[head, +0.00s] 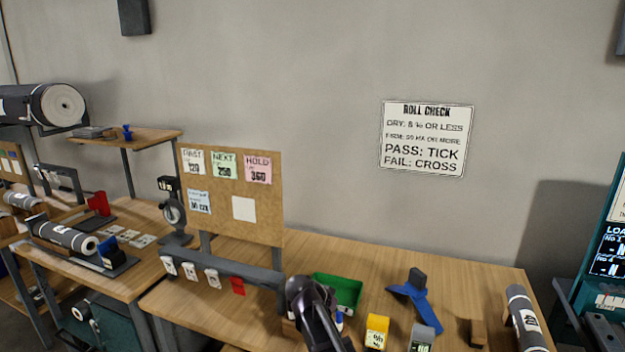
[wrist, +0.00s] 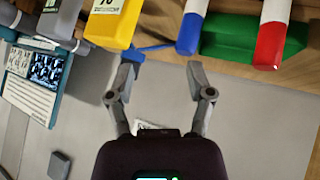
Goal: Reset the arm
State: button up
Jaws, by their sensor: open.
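My gripper (wrist: 162,62) shows in the wrist view with its two grey fingers spread apart and nothing held between them. A yellow block-shaped device (wrist: 112,22) with a white label is close beyond the left fingertip; I cannot tell whether they touch. In the head view my dark arm (head: 312,305) reaches over the front of the bench, beside the green tray (head: 338,292). The fingertips are not clear there.
The bench (head: 385,262) holds a yellow device (head: 377,332), a blue stand (head: 415,297), a wooden block (head: 478,332) and a grey roll (head: 524,318). A pinboard (head: 232,190) stands at the left. A teal-framed screen (head: 609,250) is at the right edge. Air above the bench's right half is clear.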

jog(key=s+d+f+n+g+y, duration=0.2)
jog(key=s+d+n+y, duration=0.1)
jog(key=s, duration=0.6)
jog(key=s+d+f+n+g+y, duration=0.2)
jog(key=s+d, duration=0.4)
jog(key=s, duration=0.3)
jog(key=shift+d+f+n+g+y, duration=0.25)
jog(key=shift+f+n+g+y, duration=0.2)
jog(key=shift+y, duration=0.65)
